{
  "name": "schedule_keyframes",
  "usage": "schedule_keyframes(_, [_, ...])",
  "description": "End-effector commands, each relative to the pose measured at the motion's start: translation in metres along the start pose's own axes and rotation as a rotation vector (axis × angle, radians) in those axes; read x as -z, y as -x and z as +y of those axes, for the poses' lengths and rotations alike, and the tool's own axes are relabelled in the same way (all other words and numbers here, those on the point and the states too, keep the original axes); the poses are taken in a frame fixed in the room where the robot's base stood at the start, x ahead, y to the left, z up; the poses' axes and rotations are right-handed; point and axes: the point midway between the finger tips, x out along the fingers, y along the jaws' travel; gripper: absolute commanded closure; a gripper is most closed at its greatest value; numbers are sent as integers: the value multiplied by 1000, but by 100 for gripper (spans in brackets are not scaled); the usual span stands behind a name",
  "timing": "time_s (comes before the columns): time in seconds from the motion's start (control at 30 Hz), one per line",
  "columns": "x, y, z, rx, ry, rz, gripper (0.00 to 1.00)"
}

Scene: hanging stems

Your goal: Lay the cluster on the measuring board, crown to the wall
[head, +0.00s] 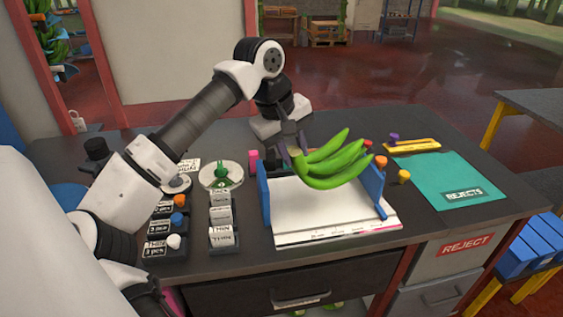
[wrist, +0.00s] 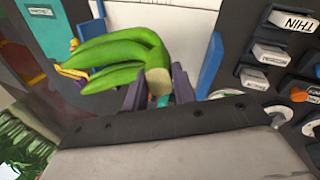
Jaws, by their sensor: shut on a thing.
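A green banana cluster (head: 335,160) is held by my gripper (head: 291,145) at its cut crown, above the measuring board. In the wrist view the cluster (wrist: 120,58) shows its pale crown (wrist: 158,82) between the dark fingers of my gripper (wrist: 152,92). The fruit fingers point right in the head view. The measuring board (head: 310,212) is white with a printed scale along its front edge. A blue wall (head: 263,196) stands at its left side and another blue wall (head: 371,190) at its right. The board's back part is hidden behind the cluster and gripper.
A round scale dish (head: 221,175) and several labelled blocks (head: 221,212) stand left of the board. A small yellow piece (head: 403,177) stands right of it.

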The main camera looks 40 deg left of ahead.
Motion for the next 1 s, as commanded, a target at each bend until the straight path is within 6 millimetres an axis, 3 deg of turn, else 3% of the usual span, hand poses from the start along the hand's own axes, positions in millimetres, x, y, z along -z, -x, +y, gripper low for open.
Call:
schedule_keyframes(0.1, [20,-18,-19,-6,-12,6,100])
schedule_keyframes(0.23, [30,-27,-28,-7,-26,10,100])
schedule_keyframes(0.37, [32,-28,-30,-7,-29,12,100])
schedule_keyframes(0.8, [32,-63,-42,-6,-29,11,100])
schedule_keyframes(1.0, [32,-68,-43,-6,-29,12,100])
